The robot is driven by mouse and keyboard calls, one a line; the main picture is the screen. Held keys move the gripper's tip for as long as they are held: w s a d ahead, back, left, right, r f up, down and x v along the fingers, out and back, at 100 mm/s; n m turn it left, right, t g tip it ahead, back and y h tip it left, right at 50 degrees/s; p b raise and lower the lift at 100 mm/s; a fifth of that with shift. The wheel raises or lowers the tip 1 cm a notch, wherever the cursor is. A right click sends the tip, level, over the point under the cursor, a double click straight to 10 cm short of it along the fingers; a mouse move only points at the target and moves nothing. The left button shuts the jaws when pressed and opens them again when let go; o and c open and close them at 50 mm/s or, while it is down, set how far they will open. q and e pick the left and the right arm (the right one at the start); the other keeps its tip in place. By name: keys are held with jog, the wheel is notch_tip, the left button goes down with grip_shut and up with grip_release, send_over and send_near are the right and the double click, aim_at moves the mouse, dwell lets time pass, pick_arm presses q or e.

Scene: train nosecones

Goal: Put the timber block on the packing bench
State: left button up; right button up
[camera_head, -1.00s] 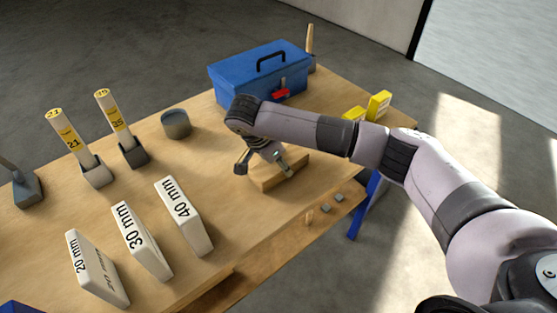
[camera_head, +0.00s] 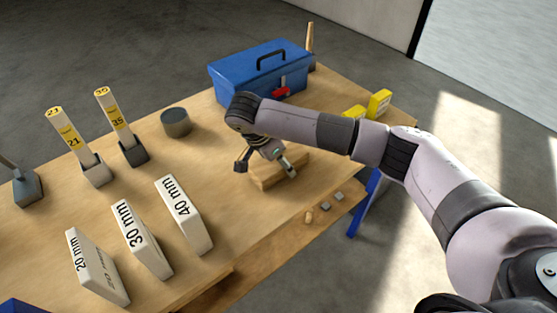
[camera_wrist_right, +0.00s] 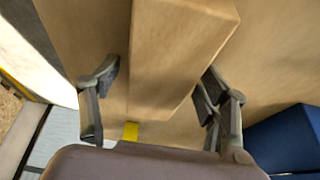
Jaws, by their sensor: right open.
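The timber block (camera_head: 266,183) is a plain light-brown bar lying on the wooden bench top (camera_head: 225,215), partly hidden under my right gripper. My right gripper (camera_head: 266,167) is over it, pointing down and open. In the right wrist view, the block (camera_wrist_right: 180,45) lies between the two spread fingers of my right gripper (camera_wrist_right: 161,85), with a gap on the left side. On the right the finger is close to the block, and I cannot tell if it touches. My left gripper is not in view. I cannot tell whether this bench is the packing bench.
A blue toolbox (camera_head: 240,76) stands behind my right gripper. A grey round pot (camera_head: 176,123), marked gauge blocks (camera_head: 141,240) and two upright yellow-labelled sticks (camera_head: 116,122) stand to the left. Yellow boxes (camera_head: 379,103) are at the right end. Small pieces (camera_head: 325,207) lie below the front edge.

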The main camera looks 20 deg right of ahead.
jog(key=b+v, duration=0.1)
jog(key=v, duration=1)
jog(key=shift+b, duration=0.4)
jog(key=shift+a+r, duration=0.25)
jog(key=shift+r, duration=0.2)
